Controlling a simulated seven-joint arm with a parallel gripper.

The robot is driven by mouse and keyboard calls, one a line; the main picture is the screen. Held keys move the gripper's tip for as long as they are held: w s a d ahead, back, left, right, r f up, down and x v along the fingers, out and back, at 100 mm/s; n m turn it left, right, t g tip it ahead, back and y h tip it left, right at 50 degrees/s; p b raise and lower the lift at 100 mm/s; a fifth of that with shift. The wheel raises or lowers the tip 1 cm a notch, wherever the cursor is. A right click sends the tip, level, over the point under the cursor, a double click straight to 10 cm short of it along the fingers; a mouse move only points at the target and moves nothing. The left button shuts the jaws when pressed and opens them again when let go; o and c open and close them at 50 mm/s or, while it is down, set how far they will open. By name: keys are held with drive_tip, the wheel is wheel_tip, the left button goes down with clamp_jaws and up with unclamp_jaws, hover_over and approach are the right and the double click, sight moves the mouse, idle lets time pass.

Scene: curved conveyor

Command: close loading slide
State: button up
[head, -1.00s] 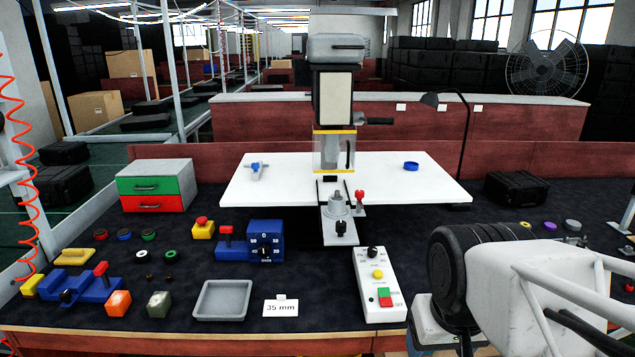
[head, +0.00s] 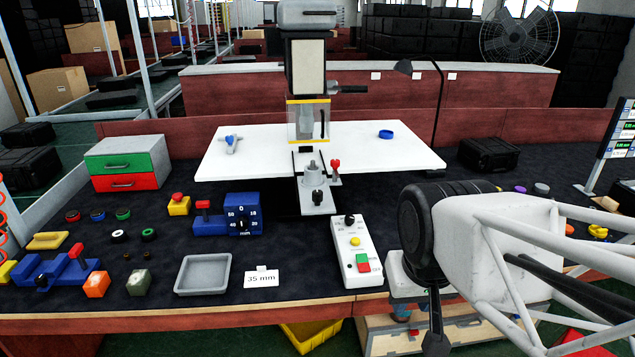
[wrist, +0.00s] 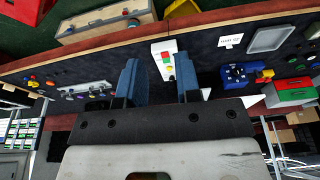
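The loading slide (head: 317,196) is a grey plate on the front of the white-tabled machine (head: 305,80). It sticks out past the front of the white table (head: 225,165) toward me. It carries a round metal fixture and a black knob (head: 318,198) at its near end. My gripper (wrist: 158,80) is open and empty, with its two blue fingers apart in the wrist view. In the head view my arm is at the lower right, well apart from the slide. The fingertips are not clear there.
A control box (head: 355,250) with green, red and yellow buttons stands between my arm and the slide. A red-topped lever (head: 336,167) stands beside the slide. A grey tray (head: 204,272), a "35 mm" card (head: 261,279) and a blue dial block (head: 243,213) lie left.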

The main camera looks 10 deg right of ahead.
drive_tip(key=w+m, duration=0.1)
drive_tip(key=w, duration=0.2)
drive_tip(key=w+m+t, duration=0.1)
drive_tip(key=w, duration=0.2)
clamp_jaws()
drive_tip(key=w+f+m+t, duration=0.2)
drive_tip(key=w+m, duration=0.3)
drive_tip(key=w, duration=0.8)
drive_tip(key=w+f+m+t, duration=0.3)
drive_tip(key=w+f+m, duration=0.1)
drive_tip(key=w, duration=0.9)
drive_tip(key=w+f+m+t, duration=0.3)
drive_tip(key=w+m, duration=0.3)
drive_tip(key=w, duration=0.8)
drive_tip(key=shift+f, duration=0.15)
